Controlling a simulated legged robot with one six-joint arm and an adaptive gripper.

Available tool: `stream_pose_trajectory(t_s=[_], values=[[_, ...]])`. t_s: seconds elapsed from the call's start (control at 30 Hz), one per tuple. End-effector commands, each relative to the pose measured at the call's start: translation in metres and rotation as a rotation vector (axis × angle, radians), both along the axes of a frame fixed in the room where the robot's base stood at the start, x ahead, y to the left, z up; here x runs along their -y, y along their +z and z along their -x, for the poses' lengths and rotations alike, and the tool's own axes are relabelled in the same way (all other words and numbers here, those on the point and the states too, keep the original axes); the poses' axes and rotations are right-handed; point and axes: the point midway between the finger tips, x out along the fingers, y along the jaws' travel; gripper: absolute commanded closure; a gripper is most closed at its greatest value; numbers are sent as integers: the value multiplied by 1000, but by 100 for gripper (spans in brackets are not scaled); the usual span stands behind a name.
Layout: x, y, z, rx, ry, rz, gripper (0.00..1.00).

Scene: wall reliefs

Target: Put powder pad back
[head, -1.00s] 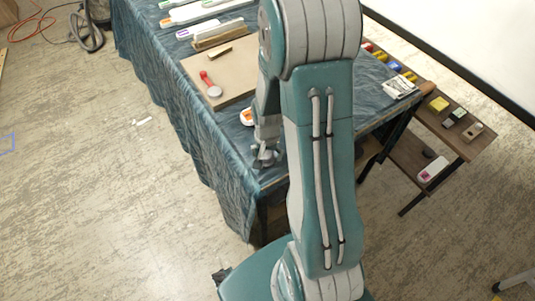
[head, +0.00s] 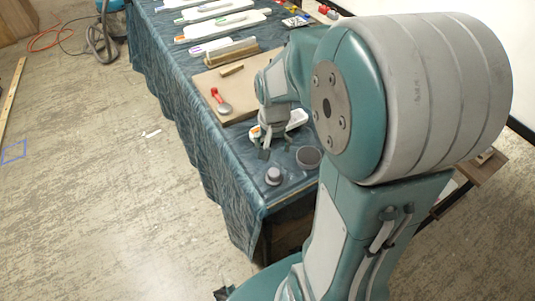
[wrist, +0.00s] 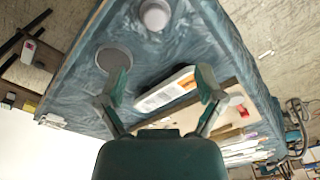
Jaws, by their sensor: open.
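A small grey round piece with a knob-like top (head: 273,176), which looks like the powder pad, stands on the blue cloth near the table corner. It shows as a pale disc at the top of the wrist view (wrist: 155,15). A dark grey round cup (head: 308,157) stands beside it, apart from it; it also shows in the wrist view (wrist: 113,58). My gripper (head: 275,150) is open and empty, over the cloth just behind both. In the wrist view my fingers (wrist: 161,84) are spread, with a white and orange container (wrist: 165,89) seen between them.
Several white containers (head: 223,25) line the far part of the table. A low wooden shelf (head: 480,165) stands to the right. Open floor lies left.

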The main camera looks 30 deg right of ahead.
Motion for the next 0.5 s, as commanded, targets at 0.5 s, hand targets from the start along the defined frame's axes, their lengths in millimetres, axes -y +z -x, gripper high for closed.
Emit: stream_pose_trajectory(t_s=[0.5], values=[[-76, 123, 82, 316, 492, 119, 14]])
